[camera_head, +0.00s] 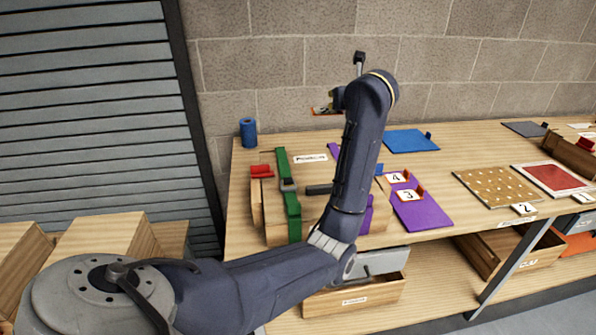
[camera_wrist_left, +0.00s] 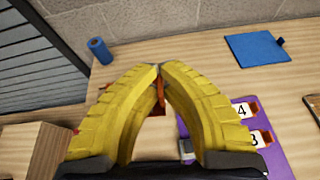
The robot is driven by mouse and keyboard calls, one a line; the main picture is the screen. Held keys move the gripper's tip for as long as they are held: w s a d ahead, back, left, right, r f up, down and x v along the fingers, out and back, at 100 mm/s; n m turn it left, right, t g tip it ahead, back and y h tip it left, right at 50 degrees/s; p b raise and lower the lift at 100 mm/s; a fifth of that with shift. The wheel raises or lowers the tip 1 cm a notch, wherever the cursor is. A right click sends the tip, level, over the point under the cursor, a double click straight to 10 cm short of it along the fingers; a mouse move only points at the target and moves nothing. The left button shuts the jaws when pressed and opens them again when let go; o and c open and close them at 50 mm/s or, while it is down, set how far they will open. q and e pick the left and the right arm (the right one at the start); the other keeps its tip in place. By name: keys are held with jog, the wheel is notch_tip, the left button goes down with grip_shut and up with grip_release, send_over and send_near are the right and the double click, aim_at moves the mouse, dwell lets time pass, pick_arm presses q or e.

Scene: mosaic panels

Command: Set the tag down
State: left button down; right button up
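My left gripper (camera_head: 331,98) is raised above the back of the wooden table, with its arm bent across the middle of the head view. In the left wrist view its yellow fingers (camera_wrist_left: 159,68) come together at the tips around a thin red-orange tag (camera_wrist_left: 160,94). The tag also shows edge-on under the gripper in the head view (camera_head: 323,111); its number cannot be read. Tags marked 4 (camera_head: 397,178) and 3 (camera_head: 409,195), with red holders, rest on a purple panel (camera_head: 425,216) to the right. My right gripper is not in view.
A wooden box with a green strap (camera_head: 291,203) stands at the table's left, partly behind my arm. A blue roll (camera_head: 248,132) stands behind it. A blue panel (camera_head: 411,141) lies at the back; a dotted panel (camera_head: 492,187) and a red panel (camera_head: 551,180) lie right.

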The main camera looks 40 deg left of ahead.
aim_at(328, 173)
pick_arm(q)
jog(key=shift+s+a+f+n+g+y, duration=0.15)
jog(key=shift+s+a, duration=0.1)
jog(key=shift+a, duration=0.2)
jog(key=shift+s+a+f+n+g+y, duration=0.1)
jog(key=shift+s+a+n+g+y, duration=0.1)
jog(key=shift+a, duration=0.2)
notch_tip(328, 173, down, 20)
jog(key=shift+r, duration=0.2)
jog(key=shift+s+f, duration=0.1)
jog(key=shift+f, duration=0.5)
jog(key=c, duration=1.6)
grip_release()
jog(key=shift+r, duration=0.5)
jog(key=v, duration=1.2)
jog(key=shift+r, duration=0.15)
